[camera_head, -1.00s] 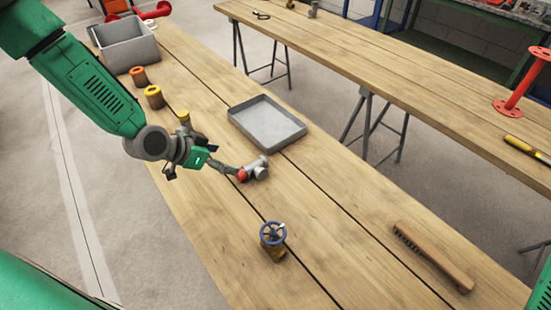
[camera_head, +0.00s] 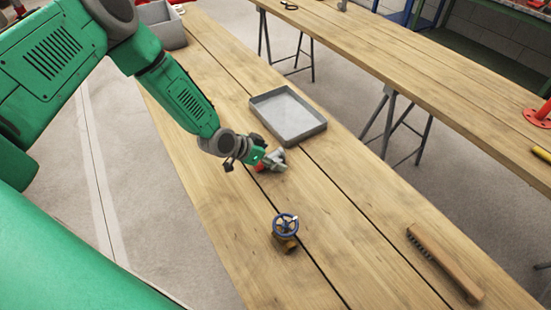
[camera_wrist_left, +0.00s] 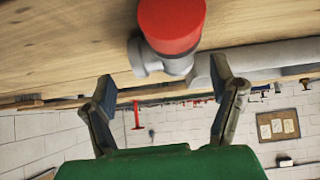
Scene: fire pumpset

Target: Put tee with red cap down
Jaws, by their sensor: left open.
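The grey tee with the red cap (camera_head: 277,163) lies on the near wooden table (camera_head: 340,215), partly hidden by my left gripper in the head view. In the left wrist view its red cap (camera_wrist_left: 171,24) fills the top middle, with the grey tee body (camera_wrist_left: 150,60) behind it. My left gripper (camera_head: 266,157) is right at the tee, coming from its left side. In the wrist view its two fingers (camera_wrist_left: 164,85) are spread apart below the cap, with no clear grip on the tee. My right gripper is not in view.
A grey tray (camera_head: 288,115) lies behind the tee. A valve with a blue handwheel (camera_head: 285,226) stands in front of it. A wooden brush (camera_head: 445,263) lies at the right. A grey bin (camera_head: 162,22) stands at the far left end. Table around the valve is clear.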

